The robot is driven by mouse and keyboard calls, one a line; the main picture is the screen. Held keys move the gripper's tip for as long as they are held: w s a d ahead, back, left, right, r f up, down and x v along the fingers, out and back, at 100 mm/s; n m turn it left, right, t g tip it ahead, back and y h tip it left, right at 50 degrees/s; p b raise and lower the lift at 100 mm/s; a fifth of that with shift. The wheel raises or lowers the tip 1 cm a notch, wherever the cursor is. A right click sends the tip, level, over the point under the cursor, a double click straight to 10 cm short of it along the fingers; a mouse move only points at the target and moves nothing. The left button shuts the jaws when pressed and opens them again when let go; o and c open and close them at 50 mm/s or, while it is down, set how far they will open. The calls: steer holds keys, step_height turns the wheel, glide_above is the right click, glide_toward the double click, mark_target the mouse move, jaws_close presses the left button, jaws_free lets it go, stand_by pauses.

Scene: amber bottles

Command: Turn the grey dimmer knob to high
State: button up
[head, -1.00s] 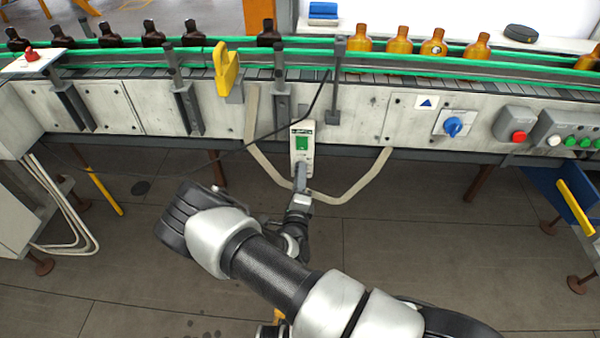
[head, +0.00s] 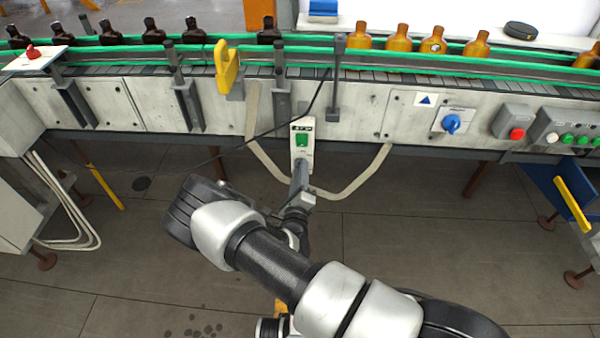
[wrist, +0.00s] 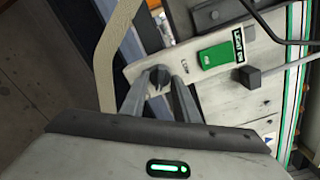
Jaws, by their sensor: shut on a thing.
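The grey dimmer knob (wrist: 160,77) is a small dark grey piece at the end of a narrow pale control plate (wrist: 190,62), in the wrist view. My gripper (wrist: 160,82) has one finger on each side of it and is shut on it. In the head view my gripper (head: 300,172) reaches up to the lower end of the same plate (head: 302,160), which hangs on the conveyor's front. There the knob is hidden behind the fingers. I cannot read the knob's setting or any scale marks.
A green switch (head: 302,140) sits just above my gripper on the plate. A pale bent tube (head: 355,185) passes close on both sides. A black cable (head: 270,130) hangs nearby. A blue rotary switch (head: 452,124) and red button (head: 517,134) are farther right. The floor below is mostly clear.

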steer(key=o, duration=1)
steer(key=s, duration=1.1)
steer(key=s+p, duration=0.1)
steer(key=s, duration=0.5)
steer(key=shift+s+a, duration=0.25)
steer(key=shift+a, duration=0.05)
